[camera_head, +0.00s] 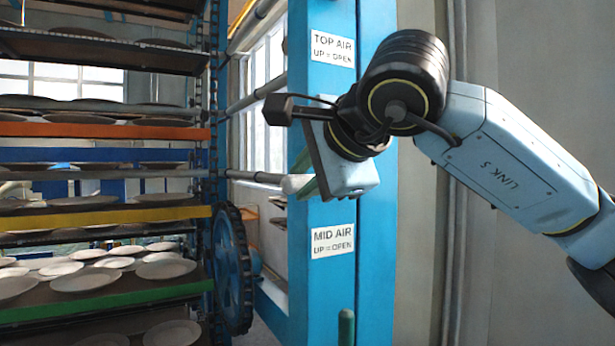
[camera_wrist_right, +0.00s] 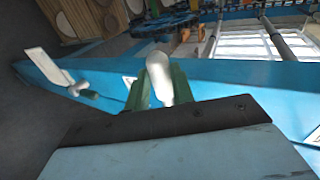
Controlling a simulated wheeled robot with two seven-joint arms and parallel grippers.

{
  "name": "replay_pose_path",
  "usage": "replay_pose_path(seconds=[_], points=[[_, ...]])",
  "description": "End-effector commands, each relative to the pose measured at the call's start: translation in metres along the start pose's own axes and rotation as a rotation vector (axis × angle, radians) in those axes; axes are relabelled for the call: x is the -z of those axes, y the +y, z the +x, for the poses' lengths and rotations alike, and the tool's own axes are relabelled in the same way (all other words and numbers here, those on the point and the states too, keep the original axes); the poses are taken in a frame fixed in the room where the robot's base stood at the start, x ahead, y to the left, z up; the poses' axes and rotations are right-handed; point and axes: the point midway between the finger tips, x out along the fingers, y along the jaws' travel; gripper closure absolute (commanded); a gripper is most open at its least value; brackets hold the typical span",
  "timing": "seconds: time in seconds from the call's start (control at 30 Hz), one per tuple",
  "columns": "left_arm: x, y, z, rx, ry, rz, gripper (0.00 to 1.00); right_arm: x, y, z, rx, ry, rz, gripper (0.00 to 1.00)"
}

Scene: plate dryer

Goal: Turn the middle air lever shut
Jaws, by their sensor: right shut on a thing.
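My right gripper (camera_head: 304,178) is in front of the blue post (camera_head: 375,250), above the MID AIR sign (camera_head: 332,240), which reads UP = OPEN. Its green fingers (camera_wrist_right: 157,92) are shut on a pale, rounded lever handle. In the right wrist view this handle (camera_wrist_right: 159,75) lies between the fingers; its pale end (camera_head: 296,183) also shows in the head view, at the left of the gripper. The lever's pivot is hidden, so I cannot tell its exact angle. My left gripper is not in view.
The TOP AIR sign (camera_head: 332,47) is higher on the post. A green rounded handle (camera_head: 346,327) stands upright below the MID AIR sign. A rack of plates (camera_head: 100,300) and a blue toothed wheel (camera_head: 231,268) are at left. A grey wall is at right.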

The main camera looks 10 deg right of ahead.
Motion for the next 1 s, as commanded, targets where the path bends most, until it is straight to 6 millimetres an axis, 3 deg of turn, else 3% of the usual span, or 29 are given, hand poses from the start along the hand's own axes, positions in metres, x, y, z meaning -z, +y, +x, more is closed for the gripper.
replay_pose_path(seconds=[0.37,0.4,0.53,0.87,1.0], points=[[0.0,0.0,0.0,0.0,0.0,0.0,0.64,0.0,0.001,0.0,-0.001,0.003,-0.01,1.0],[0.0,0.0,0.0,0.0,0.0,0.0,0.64,0.0,0.001,0.0,-0.002,0.003,-0.01,0.72],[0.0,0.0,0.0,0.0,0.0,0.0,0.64,0.0,0.001,0.0,-0.002,0.003,-0.008,0.55],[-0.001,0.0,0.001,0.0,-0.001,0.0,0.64,0.0,0.001,-0.002,0.0,0.002,-0.006,0.54],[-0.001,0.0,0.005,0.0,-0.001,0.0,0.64,0.0,0.001,-0.017,0.003,0.002,-0.005,0.54]])
